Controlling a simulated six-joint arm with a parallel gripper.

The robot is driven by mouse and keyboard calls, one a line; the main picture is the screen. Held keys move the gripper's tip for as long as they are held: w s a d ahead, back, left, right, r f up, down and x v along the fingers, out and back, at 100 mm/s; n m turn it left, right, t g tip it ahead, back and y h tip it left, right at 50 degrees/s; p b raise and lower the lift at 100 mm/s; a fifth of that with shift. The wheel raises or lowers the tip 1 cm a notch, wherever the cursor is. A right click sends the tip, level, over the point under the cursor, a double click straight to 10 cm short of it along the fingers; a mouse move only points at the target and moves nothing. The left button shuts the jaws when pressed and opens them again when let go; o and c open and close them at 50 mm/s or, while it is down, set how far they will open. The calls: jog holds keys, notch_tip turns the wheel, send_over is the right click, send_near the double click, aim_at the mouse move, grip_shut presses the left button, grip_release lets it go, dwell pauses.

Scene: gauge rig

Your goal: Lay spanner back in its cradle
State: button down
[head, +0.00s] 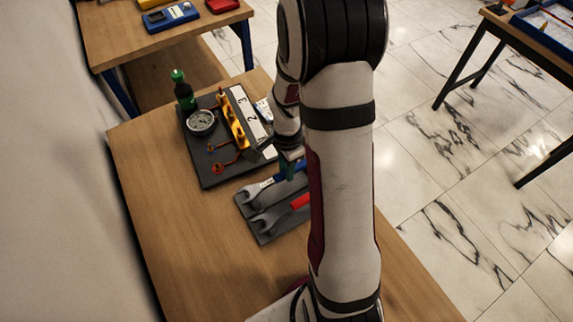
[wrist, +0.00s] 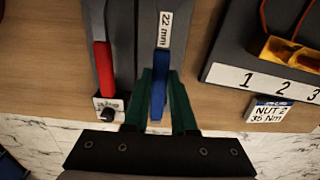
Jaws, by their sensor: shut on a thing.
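The blue-handled spanner has a grey open-end head (head: 256,188) in the head view. Its handle (wrist: 158,92) shows in the wrist view with a "22 mm" label. My gripper (wrist: 158,110) has green fingers shut on this handle; it also shows in the head view (head: 289,170), partly behind my arm. The grey cradle (wrist: 125,40) lies beneath, also in the head view (head: 266,240). The blue spanner lies along the cradle's far side; I cannot tell whether it rests in it or is just above. A red-handled spanner (head: 265,219) lies beside it in the cradle.
A dark gauge board (head: 213,174) with a round gauge (head: 201,121), a yellow block (head: 232,121) and a numbered strip stands behind the cradle. A green-capped bottle (head: 183,92) stands at its far corner. The wooden table (head: 165,210) is clear at left.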

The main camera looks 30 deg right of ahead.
jog(key=shift+f, duration=0.8)
dwell(0.7)
jog(key=c, duration=0.7)
grip_release()
jog(key=shift+o, duration=0.2)
jog(key=shift+r, duration=0.1)
